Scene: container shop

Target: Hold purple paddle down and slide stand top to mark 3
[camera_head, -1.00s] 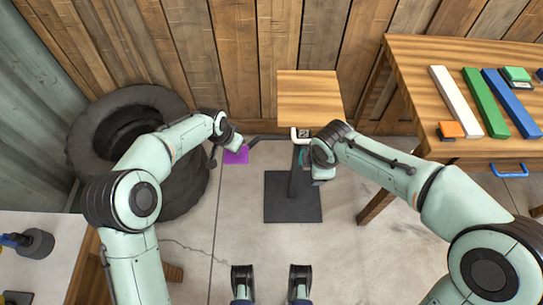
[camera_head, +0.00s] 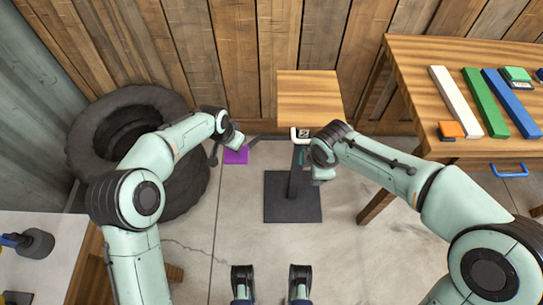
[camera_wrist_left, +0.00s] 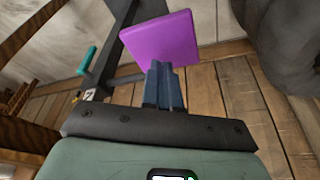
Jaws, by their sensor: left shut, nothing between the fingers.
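The purple paddle (camera_head: 236,156) is a flat square beside the stand, partly under my left gripper (camera_head: 222,150). In the left wrist view the paddle (camera_wrist_left: 162,38) lies at the tips of my left gripper (camera_wrist_left: 162,68), whose fingers are together and empty. They appear to meet the paddle's near face; firm contact is unclear. The stand has a square wooden top (camera_head: 309,92), a dark post and a dark base plate (camera_head: 292,203). A small number plate (camera_head: 304,134) below the top seems to read 2. My right gripper (camera_head: 322,172) is by the post; its fingers are hidden.
A teal handle (camera_wrist_left: 87,60) shows in the left wrist view. A stack of tyres (camera_head: 125,135) is at left. A wooden table (camera_head: 410,70) with coloured bars stands at right. A plank wall closes the back.

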